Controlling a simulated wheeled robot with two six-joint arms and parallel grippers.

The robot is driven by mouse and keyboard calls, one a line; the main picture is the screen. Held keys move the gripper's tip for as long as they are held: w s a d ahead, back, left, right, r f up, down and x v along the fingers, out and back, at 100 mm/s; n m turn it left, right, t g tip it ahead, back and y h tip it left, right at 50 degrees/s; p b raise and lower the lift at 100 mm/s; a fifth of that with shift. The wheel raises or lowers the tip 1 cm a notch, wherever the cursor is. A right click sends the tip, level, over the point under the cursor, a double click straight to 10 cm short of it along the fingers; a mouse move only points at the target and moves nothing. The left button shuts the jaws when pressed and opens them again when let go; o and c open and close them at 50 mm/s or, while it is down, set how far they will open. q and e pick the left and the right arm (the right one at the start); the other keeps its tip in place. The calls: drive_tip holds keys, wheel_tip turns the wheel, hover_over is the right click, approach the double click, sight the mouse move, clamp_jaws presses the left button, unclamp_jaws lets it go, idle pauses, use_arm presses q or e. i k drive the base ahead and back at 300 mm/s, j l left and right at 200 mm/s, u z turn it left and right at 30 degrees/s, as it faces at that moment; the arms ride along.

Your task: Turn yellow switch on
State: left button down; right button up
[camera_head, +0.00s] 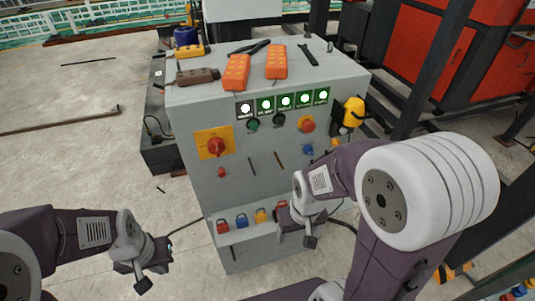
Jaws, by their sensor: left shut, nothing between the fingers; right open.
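A grey control cabinet (190,188) stands in the middle. On its front left is a yellow square plate with a red rotary knob, the yellow switch (203,141). The exact angle of the knob is hard to read. My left gripper (152,266) is shut and empty, low over the floor to the left of the cabinet, well apart from the switch. My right gripper (303,226) is open in front of the cabinet's lower right part, below and right of the switch. My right arm hides part of the cabinet's right front.
Lit indicator lights (286,101) line the upper front, above a red button (307,124). Padlocks (242,221) sit on the lower ledge. Orange remotes (237,72) lie on top. A yellow tool (354,111) hangs at the right side. Floor at left is mostly clear.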

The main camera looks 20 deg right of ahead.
sight(335, 142)
drive_tip(key=z, duration=1.3)
drive_tip(key=i+l+u, duration=0.15)
drive_tip(key=l+u, duration=0.35)
drive_tip(key=l, duration=0.3)
drive_tip(key=l+u, duration=0.5)
drive_tip(key=l, duration=0.35)
drive_tip(key=i, duration=0.05)
